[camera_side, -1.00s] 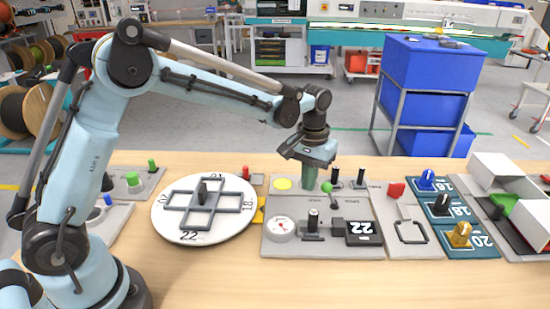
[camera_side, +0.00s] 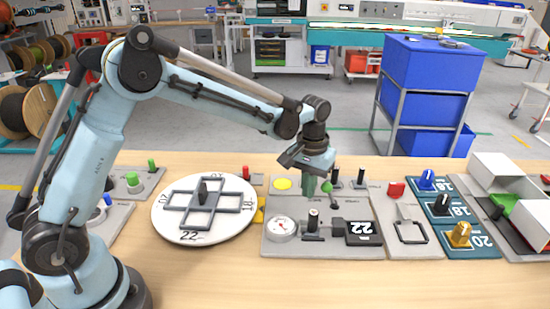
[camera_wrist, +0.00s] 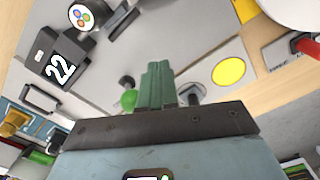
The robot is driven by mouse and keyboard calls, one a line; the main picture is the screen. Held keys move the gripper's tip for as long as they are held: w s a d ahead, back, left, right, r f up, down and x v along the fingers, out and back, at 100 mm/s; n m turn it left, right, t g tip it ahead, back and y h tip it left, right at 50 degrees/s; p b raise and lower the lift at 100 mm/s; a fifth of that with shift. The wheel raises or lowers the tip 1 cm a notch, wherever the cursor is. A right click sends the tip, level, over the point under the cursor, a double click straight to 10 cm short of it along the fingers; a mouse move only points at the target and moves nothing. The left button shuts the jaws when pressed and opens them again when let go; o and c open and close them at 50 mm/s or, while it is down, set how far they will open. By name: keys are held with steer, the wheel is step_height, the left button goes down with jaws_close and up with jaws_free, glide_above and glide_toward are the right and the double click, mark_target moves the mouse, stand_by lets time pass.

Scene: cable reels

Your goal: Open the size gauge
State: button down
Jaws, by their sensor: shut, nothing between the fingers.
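The size gauge sits on a grey panel (camera_side: 270,208) in the side view. It has a round white dial (camera_side: 283,229), a black upright knob (camera_side: 313,217) on a slide, and a dark display reading 22 (camera_side: 363,229). The fingers (camera_wrist: 157,85) are together and empty. Whether the tips touch the panel is unclear.
A green ball (camera_side: 326,187) and black levers (camera_side: 361,178) stand right of my fingers. A yellow disc (camera_side: 283,184) lies left. A white turntable (camera_side: 165,218) is further left. Numbered plugs (camera_side: 460,235) stand right. The table front (camera_side: 350,285) is clear.

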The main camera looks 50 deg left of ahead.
mark_target(325, 183)
steer(key=shift+w+d, duration=1.7)
steer(key=shift+d, duration=0.05)
steer(key=shift+a, duration=0.1)
steer(key=shift+s+a+r, duration=0.1)
steer(key=shift+s+a, duration=0.3)
steer(key=shift+s, duration=0.05)
step_height(325, 183, up, 7)
steer(key=shift+f, duration=0.1)
steer(key=c, duration=1.8)
jaws_free()
